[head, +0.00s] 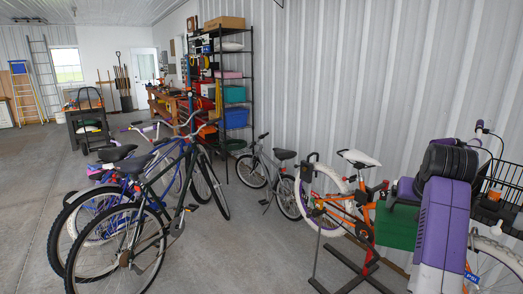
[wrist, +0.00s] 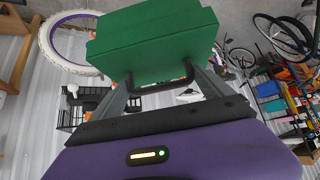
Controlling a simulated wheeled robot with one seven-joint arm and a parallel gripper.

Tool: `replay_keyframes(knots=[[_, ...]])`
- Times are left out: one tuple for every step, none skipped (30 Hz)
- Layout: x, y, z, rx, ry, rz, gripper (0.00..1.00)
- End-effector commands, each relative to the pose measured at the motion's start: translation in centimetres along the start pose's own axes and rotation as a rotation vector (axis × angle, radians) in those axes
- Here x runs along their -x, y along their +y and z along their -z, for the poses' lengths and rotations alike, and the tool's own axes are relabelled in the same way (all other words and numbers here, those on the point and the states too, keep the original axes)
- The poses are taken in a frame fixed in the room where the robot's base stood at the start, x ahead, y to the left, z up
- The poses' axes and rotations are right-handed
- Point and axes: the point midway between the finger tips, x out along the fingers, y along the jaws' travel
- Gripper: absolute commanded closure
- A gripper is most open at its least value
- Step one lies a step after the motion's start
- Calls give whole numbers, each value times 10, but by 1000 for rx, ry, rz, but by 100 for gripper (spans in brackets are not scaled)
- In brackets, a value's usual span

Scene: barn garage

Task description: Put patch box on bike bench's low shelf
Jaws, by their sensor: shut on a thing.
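The patch box, which I take to be the green box (wrist: 150,42) with a dark handle, is held at my gripper (wrist: 162,80). In the wrist view the two grey fingers are on either side of the dark handle, with the box beyond them. In the head view the green box (head: 395,228) shows at the right, partly hidden by my purple arm. The fingers are hidden there. I cannot tell for sure which piece is the bike bench. A dark bench-like stand (head: 88,122) is at the far left, and its low shelf is not clear.
An orange bike (head: 335,205) on a red and black stand (head: 365,262) is close to the box. Several bikes (head: 140,200) fill the left middle. A small grey bike (head: 268,178) leans near the wall. A black shelf rack (head: 235,85) stands behind. Floor at centre front is clear.

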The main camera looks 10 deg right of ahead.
Motion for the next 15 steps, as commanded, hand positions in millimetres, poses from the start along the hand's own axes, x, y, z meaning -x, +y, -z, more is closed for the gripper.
replay_keyframes(knots=[[-10,-10,-20,27,-4,19,67],[-13,-16,-29,41,-4,32,67],[-18,-24,-41,59,-4,48,67],[-21,-30,-50,73,-4,60,67],[-24,-36,-60,87,-4,72,67],[-29,-42,-72,104,-4,87,67],[-31,-48,-82,118,-4,100,67],[-34,-53,-92,130,-4,110,67],[-38,-60,-105,147,-4,126,67],[-40,-65,-115,159,-4,136,67],[-42,-70,-125,171,-4,147,67],[-45,-76,-138,187,-4,161,67],[-47,-81,-148,199,-3,172,67],[-49,-86,-159,210,-5,182,67],[-52,-91,-173,225,-5,194,67]])
